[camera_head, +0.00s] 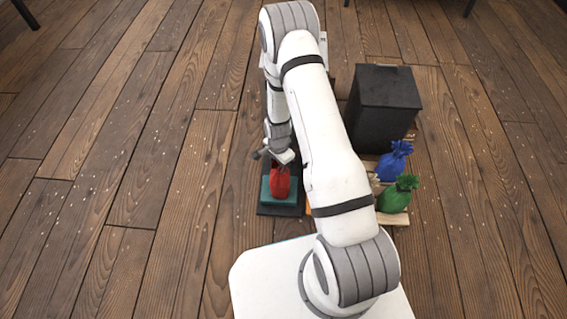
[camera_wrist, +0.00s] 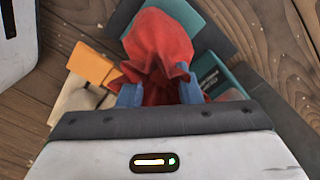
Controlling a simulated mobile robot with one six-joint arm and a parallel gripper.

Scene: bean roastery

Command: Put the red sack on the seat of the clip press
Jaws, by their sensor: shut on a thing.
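The red sack (camera_head: 280,181) is at the teal seat of the clip press (camera_head: 265,198), left of my arm in the head view. My gripper (camera_head: 283,160) is above it, shut on the sack's gathered neck. In the wrist view the red sack (camera_wrist: 160,45) fills the space between the blue fingertips of my gripper (camera_wrist: 160,93). Parts of the teal seat (camera_wrist: 215,78) show beside and below the sack. I cannot tell whether the sack's base touches the seat. My arm hides part of the press.
A blue sack (camera_head: 393,160) and a green sack (camera_head: 398,194) stand on a pale wooden board (camera_head: 396,219) to the right of my arm. A tall black box (camera_head: 384,105) stands behind them. An orange block (camera_wrist: 92,63) is beside the press. The floor at left is clear.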

